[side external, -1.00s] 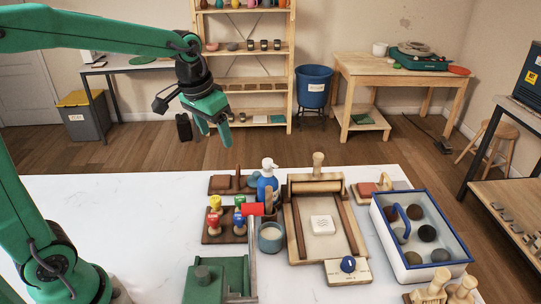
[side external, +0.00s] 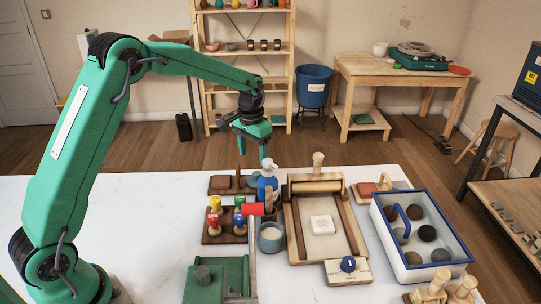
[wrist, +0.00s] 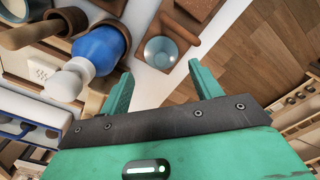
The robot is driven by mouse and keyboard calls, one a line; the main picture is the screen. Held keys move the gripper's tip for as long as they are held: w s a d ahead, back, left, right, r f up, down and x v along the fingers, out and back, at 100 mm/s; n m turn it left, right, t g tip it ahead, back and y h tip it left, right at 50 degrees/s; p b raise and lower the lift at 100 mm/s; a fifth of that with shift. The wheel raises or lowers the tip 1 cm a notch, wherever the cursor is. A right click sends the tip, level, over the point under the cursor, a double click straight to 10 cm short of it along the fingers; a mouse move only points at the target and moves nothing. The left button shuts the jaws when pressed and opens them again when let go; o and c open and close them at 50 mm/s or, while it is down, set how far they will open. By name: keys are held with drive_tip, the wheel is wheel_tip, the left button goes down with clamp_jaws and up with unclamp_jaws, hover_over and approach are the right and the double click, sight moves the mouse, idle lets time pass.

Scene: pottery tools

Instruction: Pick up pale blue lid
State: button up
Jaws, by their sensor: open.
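The pale blue lid (wrist: 161,52) is a small round piece with a pale blue rim in the wrist view. It sits against a brown wooden piece, just beyond the gap between my fingers. In the side view the lid (side external: 252,181) is a small pale blue patch behind the blue pump bottle (side external: 267,183), partly hidden by it. My gripper (side external: 254,150) points down above the back edge of the table, over the lid's area. In the wrist view my gripper (wrist: 160,85) has its two fingers spread wide with nothing between them.
The bottle (wrist: 97,50) stands close beside the lid. Red, yellow, blue and green stamps (side external: 226,220) stand in front. A grey-blue cup (side external: 271,240), a roller board (side external: 340,245) and a blue-rimmed tray (side external: 455,265) fill the right. The table's left is mostly clear.

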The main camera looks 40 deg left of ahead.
sight(255, 174)
drive_tip(key=shift+w+a+f, duration=0.1)
drive_tip(key=shift+w+f, duration=0.1)
drive_tip(key=shift+f, duration=0.25)
drive_tip(key=shift+f, duration=0.1)
drive_tip(key=shift+f, duration=1.2)
drive_tip(key=shift+f, duration=0.1)
drive_tip(key=shift+w+f, duration=0.15)
drive_tip(key=shift+f, duration=2.35)
drive_tip(key=shift+c, duration=0.2)
drive_tip(key=c, duration=0.6)
